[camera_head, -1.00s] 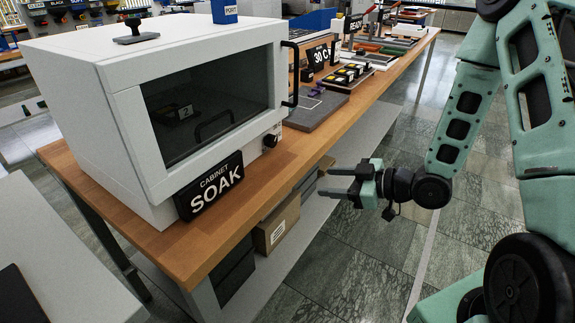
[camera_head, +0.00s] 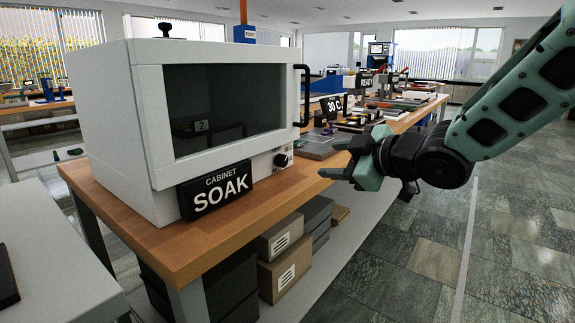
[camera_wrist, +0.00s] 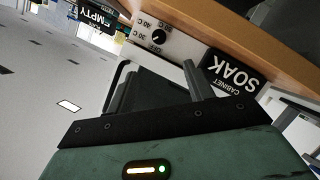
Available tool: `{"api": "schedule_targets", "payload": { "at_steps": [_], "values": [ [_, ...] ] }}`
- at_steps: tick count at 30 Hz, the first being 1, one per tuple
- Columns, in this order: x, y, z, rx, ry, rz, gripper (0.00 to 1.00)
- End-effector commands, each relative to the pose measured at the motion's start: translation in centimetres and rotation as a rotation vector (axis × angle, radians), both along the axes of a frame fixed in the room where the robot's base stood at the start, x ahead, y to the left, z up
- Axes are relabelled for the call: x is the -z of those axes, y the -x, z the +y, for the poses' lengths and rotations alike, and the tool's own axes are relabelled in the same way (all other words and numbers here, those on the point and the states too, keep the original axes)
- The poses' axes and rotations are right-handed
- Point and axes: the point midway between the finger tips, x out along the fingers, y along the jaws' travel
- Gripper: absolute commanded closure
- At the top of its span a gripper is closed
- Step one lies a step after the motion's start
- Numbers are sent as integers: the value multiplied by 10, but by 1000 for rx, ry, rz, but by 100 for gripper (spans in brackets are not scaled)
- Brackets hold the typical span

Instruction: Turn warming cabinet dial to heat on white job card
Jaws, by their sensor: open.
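The white warming cabinet (camera_head: 120,110) stands on the wooden bench with its dark glass door shut. Its dial (camera_head: 282,160) is a black knob on a pale panel at the lower right of the front. In the wrist view the dial (camera_wrist: 158,36) shows beside tilted marks reading OFF, 30 C and 40 C; its exact setting is too small to tell. My gripper (camera_head: 338,160) is open and empty, right of the dial and apart from it, with its fingers pointing left. In the wrist view the dial lies beyond the fingertips. I cannot pick out a white job card.
A black CABINET SOAK sign (camera_head: 216,190) stands at the cabinet's front. A black 30 C sign (camera_head: 331,106) and a grey tray (camera_head: 318,147) are farther along the bench. Boxes (camera_head: 285,268) sit on the shelf below. The floor aisle at right is clear.

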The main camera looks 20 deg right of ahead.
Motion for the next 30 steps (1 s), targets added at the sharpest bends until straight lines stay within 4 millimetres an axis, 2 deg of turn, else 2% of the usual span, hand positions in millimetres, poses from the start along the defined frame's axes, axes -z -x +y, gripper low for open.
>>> {"api": "schedule_targets", "payload": {
  "at_steps": [4,24,30],
  "values": [
    [-5,-6,4,-10,-6,10,48],
    [3,-22,8,7,4,4,48],
    [23,-63,24,4,5,0,48]
  ]
}}
